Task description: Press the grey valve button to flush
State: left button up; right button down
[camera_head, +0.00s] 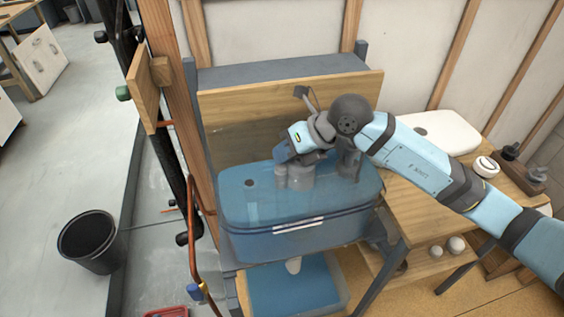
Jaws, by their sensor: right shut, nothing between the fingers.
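A translucent blue tank (250,212) stands on a frame in the middle of the view. Inside it stands a grey valve (301,177) with a narrower grey cylinder at its left; which part is the button is hard to tell. My right arm comes in from the right, and my right gripper (283,157) is shut and empty, pointing down just above the valve's left part. I cannot tell whether the fingertips touch it. The gripper and wrist hide part of the valve's top. My left gripper is out of view.
A second grey fitting (348,162) stands in the tank at the right. A wooden board (235,115) rises behind. A blue basin (290,290) sits below. A wooden bench (415,215) with a white lid (435,130) is at the right. A black bucket (90,242) stands on the left floor.

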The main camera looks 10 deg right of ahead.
jog(key=shift+w+f+p, duration=0.1)
jog(key=shift+f+p, duration=0.05)
jog(key=shift+p, duration=0.15)
jog(key=shift+w+r+p, duration=0.1)
jog(key=shift+r+p, duration=0.2)
jog(key=shift+r, duration=0.2)
jog(key=shift+r+p, duration=1.4)
jog(key=shift+r, duration=0.9)
